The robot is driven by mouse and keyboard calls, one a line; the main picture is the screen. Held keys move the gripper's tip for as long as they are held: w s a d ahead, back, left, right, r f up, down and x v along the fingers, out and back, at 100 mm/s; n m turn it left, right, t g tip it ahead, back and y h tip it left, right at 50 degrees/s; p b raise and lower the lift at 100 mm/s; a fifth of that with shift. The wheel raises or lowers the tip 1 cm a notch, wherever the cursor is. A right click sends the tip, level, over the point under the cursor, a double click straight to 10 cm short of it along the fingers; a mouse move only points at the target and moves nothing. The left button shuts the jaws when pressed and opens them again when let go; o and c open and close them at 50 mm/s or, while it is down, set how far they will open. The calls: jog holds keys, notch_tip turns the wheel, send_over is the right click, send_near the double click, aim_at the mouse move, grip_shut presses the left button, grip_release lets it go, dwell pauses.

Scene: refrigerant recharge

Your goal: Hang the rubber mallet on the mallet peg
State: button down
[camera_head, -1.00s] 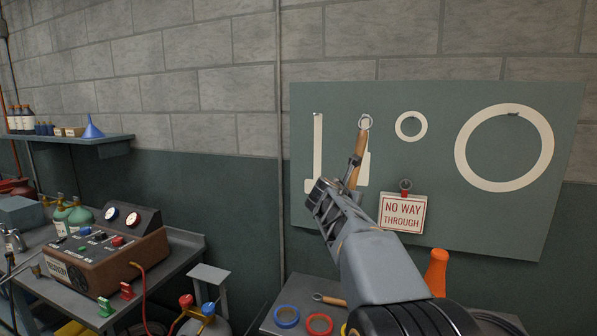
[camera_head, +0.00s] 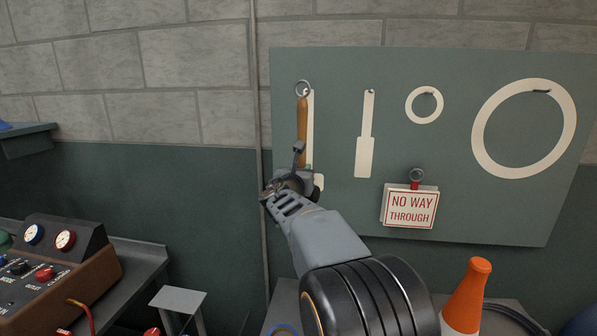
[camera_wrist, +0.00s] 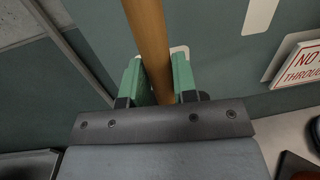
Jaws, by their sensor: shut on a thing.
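The mallet shows as an orange wooden handle (camera_head: 302,118) with a metal ring (camera_head: 302,88) at its top, upright in front of the pegboard's leftmost pale outline (camera_head: 310,125). The ring overlaps that outline's top end, where the mallet peg is. I cannot tell whether the ring is around the peg or in front of it. My gripper (camera_head: 299,165) is shut on the handle's lower part. In the wrist view the handle (camera_wrist: 147,35) runs between my green finger pads (camera_wrist: 157,78). The mallet's head is hidden by my gripper.
The pegboard (camera_head: 440,60) also has a narrow tool outline (camera_head: 366,140), a small ring outline (camera_head: 410,108) and a large one (camera_head: 480,140). A "NO WAY THROUGH" sign (camera_head: 410,208) hangs on it. An orange cone (camera_head: 467,295) stands below. A gauge unit (camera_head: 60,265) is at left.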

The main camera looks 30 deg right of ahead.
jog(key=shift+w+a+f+p+x, duration=0.15)
jog(key=shift+p+x, duration=0.15)
jog(key=shift+x, duration=0.95)
jog(key=shift+w+f+p+x, duration=0.15)
jog(key=shift+p+x, duration=0.15)
jog(key=shift+x, duration=1)
jog(key=shift+a+f+p+x, duration=0.15)
jog(key=shift+p+x, duration=0.15)
jog(key=shift+x, duration=0.95)
jog(key=shift+w+d, duration=0.1)
jog(key=shift+d, duration=0.1)
jog(key=shift+a+b, duration=0.1)
jog(key=shift+b, duration=0.3)
jog(key=shift+f, duration=0.15)
jog(key=shift+w+d+f+b, duration=0.2)
jog(key=shift+w+d+b, duration=0.05)
jog(key=shift+d+b, duration=0.05)
jog(key=shift+w+d+f+b, duration=0.1)
jog(key=shift+d+f+b, duration=0.1)
jog(key=shift+f+b, duration=0.1)
jog(key=shift+a, duration=0.25)
